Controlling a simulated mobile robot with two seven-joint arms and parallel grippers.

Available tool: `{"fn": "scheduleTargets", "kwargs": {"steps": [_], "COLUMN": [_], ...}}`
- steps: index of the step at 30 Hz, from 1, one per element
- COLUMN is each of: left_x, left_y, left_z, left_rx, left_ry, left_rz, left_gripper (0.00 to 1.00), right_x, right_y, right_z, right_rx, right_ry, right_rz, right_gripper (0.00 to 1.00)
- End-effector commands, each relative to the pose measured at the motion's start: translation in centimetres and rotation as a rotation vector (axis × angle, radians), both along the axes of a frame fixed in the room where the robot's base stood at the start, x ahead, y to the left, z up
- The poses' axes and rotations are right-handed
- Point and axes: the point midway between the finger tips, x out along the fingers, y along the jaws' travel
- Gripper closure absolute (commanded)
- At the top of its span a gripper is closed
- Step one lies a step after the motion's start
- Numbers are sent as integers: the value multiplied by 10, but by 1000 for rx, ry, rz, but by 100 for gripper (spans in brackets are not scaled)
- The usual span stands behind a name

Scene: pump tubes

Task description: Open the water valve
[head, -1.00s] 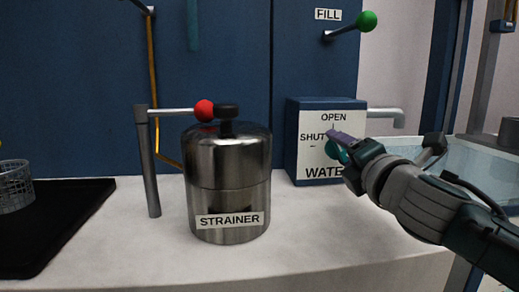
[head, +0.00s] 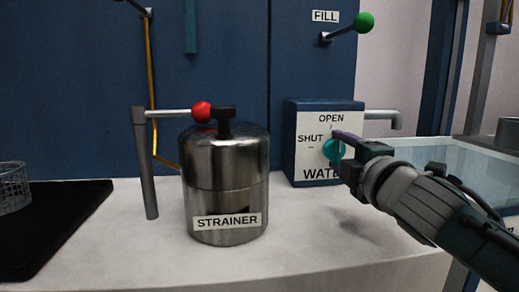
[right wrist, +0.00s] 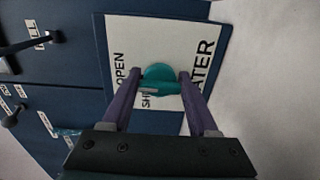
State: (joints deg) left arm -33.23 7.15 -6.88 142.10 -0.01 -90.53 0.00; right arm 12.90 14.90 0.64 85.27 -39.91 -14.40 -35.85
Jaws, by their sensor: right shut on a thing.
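The water valve is a teal knob (head: 333,150) on the white front of a blue box (head: 292,145) marked OPEN, SHUT and WATER. My right gripper (head: 344,146) reaches it from the right. In the right wrist view, its purple fingers (right wrist: 158,84) are on opposite sides of the teal knob (right wrist: 159,75) and shut on it. A teal bar across the knob runs from finger to finger, roughly along the panel's up-down direction. The gripper hides part of the WATER label in the head view. My left gripper is not in view.
A steel strainer pot (head: 226,180) stands on the counter, left of the box. A grey post (head: 145,165) has a red-knobbed lever (head: 202,112). A grey spout (head: 385,114) leaves the box over a clear basin (head: 465,165). A green-knobbed FILL lever (head: 363,22) is above.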

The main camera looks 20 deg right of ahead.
Motion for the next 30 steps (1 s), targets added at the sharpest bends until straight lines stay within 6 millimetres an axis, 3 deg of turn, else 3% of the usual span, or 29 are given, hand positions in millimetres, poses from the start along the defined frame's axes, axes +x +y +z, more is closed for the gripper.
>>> {"fn": "scheduleTargets", "kwargs": {"steps": [10,11,18,26,30], "left_x": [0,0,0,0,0], "left_y": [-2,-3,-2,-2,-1], "left_z": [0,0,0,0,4], "left_rx": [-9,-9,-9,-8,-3], "left_ry": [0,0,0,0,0], "left_rz": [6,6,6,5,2], "left_gripper": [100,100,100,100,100], "right_x": [0,0,0,-1,-10], "right_y": [0,0,0,0,3], "right_z": [1,1,0,0,0], "right_rx": [9,9,7,6,6], "right_ry": [-3,-3,-3,-1,0], "right_rz": [1,1,1,0,1], "right_gripper": [96,38,11,10,10]}}
